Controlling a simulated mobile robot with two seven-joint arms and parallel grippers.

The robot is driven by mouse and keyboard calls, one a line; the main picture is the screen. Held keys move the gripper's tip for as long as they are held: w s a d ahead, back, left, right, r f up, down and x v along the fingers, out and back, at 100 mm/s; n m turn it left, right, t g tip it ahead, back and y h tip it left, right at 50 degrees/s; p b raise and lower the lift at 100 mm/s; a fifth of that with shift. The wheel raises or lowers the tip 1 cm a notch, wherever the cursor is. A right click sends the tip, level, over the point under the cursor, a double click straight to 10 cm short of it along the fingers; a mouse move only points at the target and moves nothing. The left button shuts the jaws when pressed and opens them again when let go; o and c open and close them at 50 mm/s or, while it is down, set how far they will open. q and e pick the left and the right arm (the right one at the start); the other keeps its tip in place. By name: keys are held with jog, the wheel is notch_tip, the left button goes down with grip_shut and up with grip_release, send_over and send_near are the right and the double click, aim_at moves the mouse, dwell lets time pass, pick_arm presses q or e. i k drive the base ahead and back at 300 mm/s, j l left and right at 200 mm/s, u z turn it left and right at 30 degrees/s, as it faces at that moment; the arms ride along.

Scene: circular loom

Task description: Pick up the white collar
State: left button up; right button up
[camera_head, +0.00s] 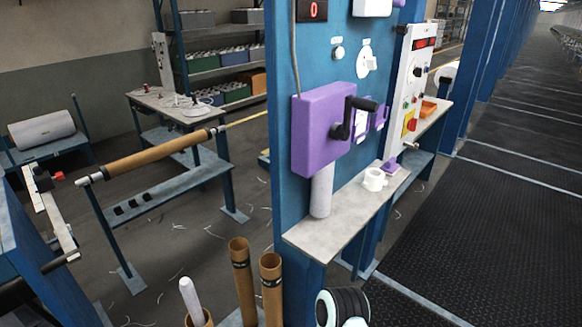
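A small white ring-shaped piece, which looks like the white collar (374,179), sits on the grey shelf (335,219) fixed to the blue post. It stands right of the white cylinder under the purple box and close to a small purple piece (391,167). Its top opening shows, and nothing covers it.
A purple box (322,133) with a black crank (355,117) hangs above the shelf. Brown tubes (271,289) stand upright below, left of the post. Dark floor (480,240) at right is clear.

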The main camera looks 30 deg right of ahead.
aim_at(373, 181)
jog(key=z, duration=1.8)
jog(key=i+l+u, duration=0.1)
jog(key=u, duration=0.95)
jog(key=i+l+u, duration=0.1)
jog(key=l+u, duration=0.25)
jog(key=l, duration=0.15)
jog(key=l+u, duration=0.6)
jog(key=l, duration=0.35)
jog(key=k+l+u, duration=0.2)
jog(key=l, duration=0.9)
jog(key=k+l+u, duration=0.1)
jog(key=l, duration=0.45)
jog(key=k+l, duration=0.1)
jog(key=l, duration=0.4)
jog(key=l+u, duration=0.15)
jog(key=l, duration=0.4)
jog(key=k, duration=0.05)
